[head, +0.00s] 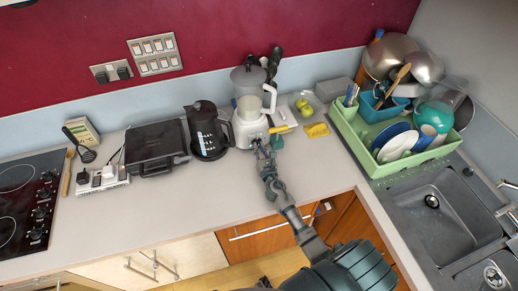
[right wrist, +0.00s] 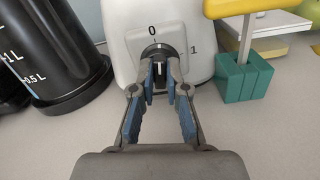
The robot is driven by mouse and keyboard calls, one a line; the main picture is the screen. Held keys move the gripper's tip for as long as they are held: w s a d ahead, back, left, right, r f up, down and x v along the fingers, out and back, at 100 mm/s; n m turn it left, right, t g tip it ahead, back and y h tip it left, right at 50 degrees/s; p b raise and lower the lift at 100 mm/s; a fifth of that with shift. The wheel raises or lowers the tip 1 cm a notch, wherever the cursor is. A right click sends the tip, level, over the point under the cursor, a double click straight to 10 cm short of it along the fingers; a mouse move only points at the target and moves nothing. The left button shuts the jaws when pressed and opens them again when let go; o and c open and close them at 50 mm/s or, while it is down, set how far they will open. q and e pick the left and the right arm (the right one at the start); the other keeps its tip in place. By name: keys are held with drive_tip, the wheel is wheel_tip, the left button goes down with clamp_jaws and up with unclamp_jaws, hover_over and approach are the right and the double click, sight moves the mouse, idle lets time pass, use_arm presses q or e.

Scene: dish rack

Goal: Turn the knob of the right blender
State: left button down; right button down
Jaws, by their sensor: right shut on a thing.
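The white blender (head: 249,122) stands on the counter near the back wall, with a clear jug on top. In the right wrist view its white base (right wrist: 187,30) carries a dark round knob (right wrist: 158,53), with the marks 0 above and 1 to the right. The knob's light pointer line stands about upright, near the 0. My right gripper (right wrist: 159,68) has its fingertips closed on the knob from both sides. In the head view my right gripper (head: 260,146) reaches the blender's front, and the knob is too small to make out. My left gripper is not in view.
A black kettle (head: 207,132) stands close left of the blender; it also shows in the right wrist view (right wrist: 50,50). A teal block (right wrist: 243,78) with a yellow-handled tool stands right. A green dish rack (head: 393,160) and sink (head: 428,205) lie further right. The front counter is clear.

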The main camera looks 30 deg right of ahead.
drive_tip(key=c, duration=1.6)
unclamp_jaws()
drive_tip(key=shift+s+f+n, duration=0.1)
drive_tip(key=shift+f+n, duration=0.15)
drive_tip(key=shift+n, duration=0.85)
drive_tip(key=o, duration=0.4)
drive_tip(key=shift+f, duration=0.1)
drive_tip(key=shift+o, duration=0.3)
drive_tip(key=shift+p+v, duration=0.3)
drive_tip(key=shift+v, duration=0.55)
drive_tip(key=shift+r+v, duration=0.1)
drive_tip(key=shift+v, duration=1.45)
drive_tip(key=shift+r+v, duration=0.15)
drive_tip(key=shift+v, duration=1.35)
